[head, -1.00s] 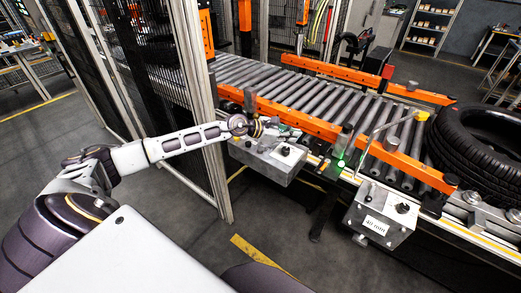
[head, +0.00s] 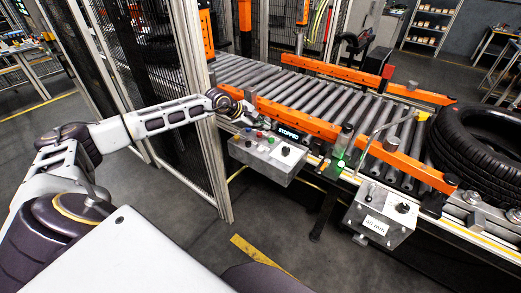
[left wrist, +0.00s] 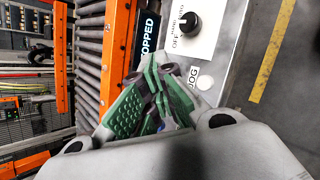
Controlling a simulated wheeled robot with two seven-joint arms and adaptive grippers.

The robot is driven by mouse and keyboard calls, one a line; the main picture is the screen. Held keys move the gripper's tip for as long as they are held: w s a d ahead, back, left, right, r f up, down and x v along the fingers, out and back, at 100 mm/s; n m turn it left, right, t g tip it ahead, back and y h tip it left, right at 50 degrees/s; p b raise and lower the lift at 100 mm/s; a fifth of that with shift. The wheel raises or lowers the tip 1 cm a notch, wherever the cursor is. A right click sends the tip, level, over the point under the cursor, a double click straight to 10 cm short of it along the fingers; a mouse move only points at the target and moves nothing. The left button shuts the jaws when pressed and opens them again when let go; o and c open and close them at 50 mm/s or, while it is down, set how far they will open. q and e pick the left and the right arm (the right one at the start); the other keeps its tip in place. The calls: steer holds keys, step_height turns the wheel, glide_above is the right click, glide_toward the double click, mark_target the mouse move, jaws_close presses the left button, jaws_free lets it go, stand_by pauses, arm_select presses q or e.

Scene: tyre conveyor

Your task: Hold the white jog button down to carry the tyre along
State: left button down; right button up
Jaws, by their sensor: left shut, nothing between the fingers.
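The black tyre (head: 482,152) lies flat at the right end of the roller conveyor. The grey control box (head: 262,165) at the conveyor's front edge carries several small buttons and a black knob. In the left wrist view the white jog button (left wrist: 205,82) shows beside the word JOG. My left gripper (head: 244,120) is above the back left corner of the box, shut and empty. Its green-padded fingers show in the left wrist view (left wrist: 160,88), left of the white button and apart from it in the picture. My right gripper is not in view.
A display (head: 288,132) behind the box reads STOPPED. Orange guide rails (head: 300,117) flank the rollers. A green light (head: 341,163) glows at the conveyor's edge. A second box (head: 379,218) labelled 40 mm hangs to the right. A mesh fence and post (head: 205,130) stand close to my left arm.

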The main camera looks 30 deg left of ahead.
arm_select(q)
steer(key=shift+f, duration=0.1)
steer(key=b, duration=0.2)
glide_above(262, 150)
steer(key=shift+s+f, duration=0.15)
steer(key=shift+f, duration=2.8)
steer(key=shift+f+b, duration=0.6)
steer(key=shift+f, duration=0.2)
steer(key=shift+f+b, duration=0.45)
steer(key=shift+f, duration=0.05)
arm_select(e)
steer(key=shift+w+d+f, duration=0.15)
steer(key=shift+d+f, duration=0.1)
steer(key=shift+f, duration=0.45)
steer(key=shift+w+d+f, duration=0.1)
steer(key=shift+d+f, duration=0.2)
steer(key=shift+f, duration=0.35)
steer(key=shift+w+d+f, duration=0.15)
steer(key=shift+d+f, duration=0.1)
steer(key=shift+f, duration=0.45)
arm_select(q)
steer(key=shift+f, duration=0.25)
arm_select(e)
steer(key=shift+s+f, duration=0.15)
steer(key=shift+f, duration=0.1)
arm_select(q)
steer(key=shift+f+b, duration=0.2)
steer(key=shift+b, duration=0.3)
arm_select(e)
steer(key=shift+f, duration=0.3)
